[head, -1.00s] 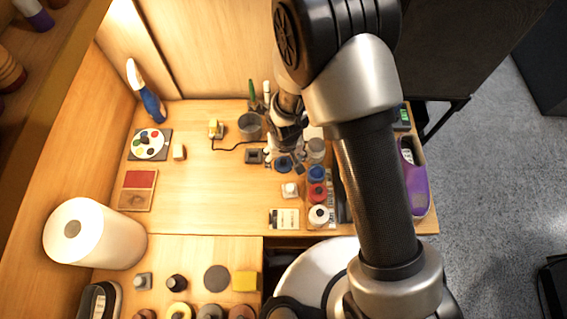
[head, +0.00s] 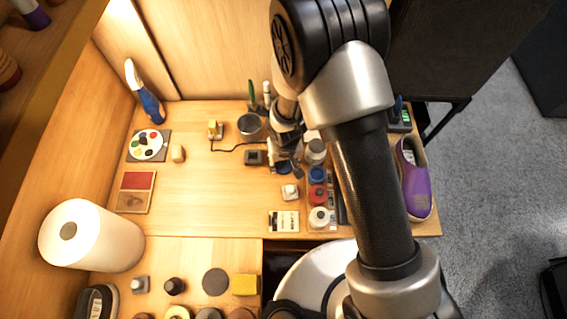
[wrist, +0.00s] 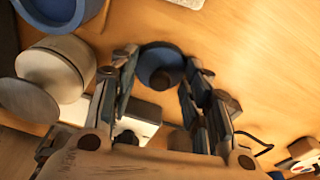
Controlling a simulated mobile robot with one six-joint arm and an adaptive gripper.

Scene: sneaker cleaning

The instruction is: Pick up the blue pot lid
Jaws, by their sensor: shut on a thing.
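The blue pot lid (wrist: 152,60) is a small round blue disc with a dark knob, seen in the wrist view between the fingertips of my gripper (wrist: 162,72). The fingers stand on both sides of it and are shut on it. In the head view, the lid (head: 283,169) shows only in part beneath my gripper (head: 290,168), left of the row of paint pots. The wrist view does not show clearly whether the lid is clear of the wooden table.
Pots stand close on the right: a grey-lidded one (head: 316,147), a blue one (head: 317,174), a red one (head: 318,193) and a white one (head: 319,215). A small white bottle (head: 289,191) and a dark block (head: 255,157) are near.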

